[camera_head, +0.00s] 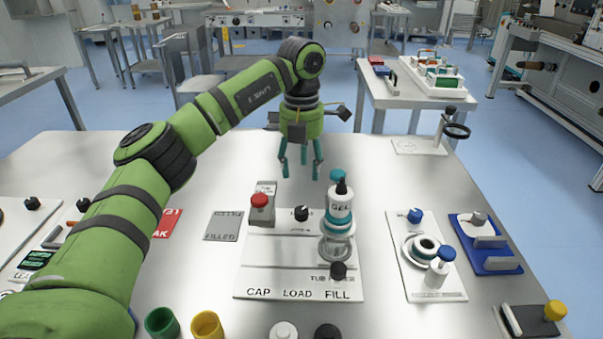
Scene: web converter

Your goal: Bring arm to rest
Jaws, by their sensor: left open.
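My left arm, green with black joints, comes in from the left. Its gripper (300,168) points down with its teal fingers spread, open and empty. It hangs above the table (355,165), behind the white filling board (290,270) marked CAP, LOAD and FILL. It touches nothing that I can see. My right gripper is not in view.
On the board stand a white GEL bottle (340,204) and a red-knobbed grey block (262,205). To the right are a white ring fixture (452,288), a blue tray (493,262) and a stand (420,146). Green (161,323) and yellow (207,325) cups stand in front.

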